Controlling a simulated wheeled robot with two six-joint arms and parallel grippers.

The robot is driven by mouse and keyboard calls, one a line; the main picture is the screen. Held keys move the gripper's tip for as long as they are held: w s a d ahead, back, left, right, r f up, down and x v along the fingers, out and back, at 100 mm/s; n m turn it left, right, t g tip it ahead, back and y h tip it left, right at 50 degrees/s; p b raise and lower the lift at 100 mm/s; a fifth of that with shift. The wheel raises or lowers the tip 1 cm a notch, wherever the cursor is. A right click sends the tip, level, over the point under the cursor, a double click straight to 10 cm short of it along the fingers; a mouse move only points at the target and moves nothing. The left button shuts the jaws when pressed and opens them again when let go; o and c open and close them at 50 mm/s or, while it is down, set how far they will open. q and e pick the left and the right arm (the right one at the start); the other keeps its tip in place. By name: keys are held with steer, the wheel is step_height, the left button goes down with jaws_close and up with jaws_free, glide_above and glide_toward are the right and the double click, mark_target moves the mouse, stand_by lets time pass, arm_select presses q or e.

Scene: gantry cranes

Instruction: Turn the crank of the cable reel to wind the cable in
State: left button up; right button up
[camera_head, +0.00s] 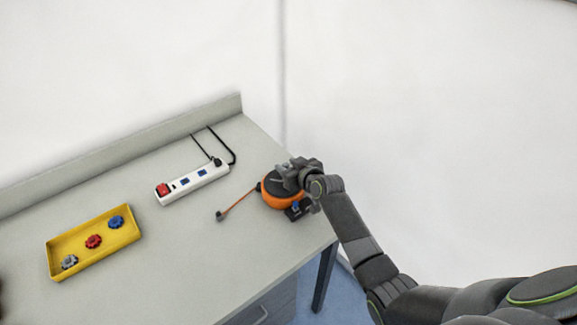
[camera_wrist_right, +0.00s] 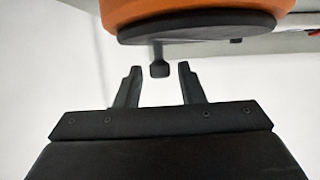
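The cable reel (camera_head: 282,198), orange with a dark top, sits near the right end of the workbench. A short length of orange cable (camera_head: 240,201) runs out from it to the left and ends in a grey plug (camera_head: 220,215) on the bench. My right gripper (camera_head: 286,174) is over the reel's top. In the right wrist view the fingers (camera_wrist_right: 160,88) are apart, with the dark crank knob (camera_wrist_right: 159,68) at the gap between their tips; contact is not visible. The reel's orange body (camera_wrist_right: 170,10) fills the top there.
A yellow tray (camera_head: 62,243) with grey, red and blue knob-like pieces is further left. The bench has a raised back edge (camera_head: 120,150); its front is clear.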

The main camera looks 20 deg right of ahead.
jaws_close()
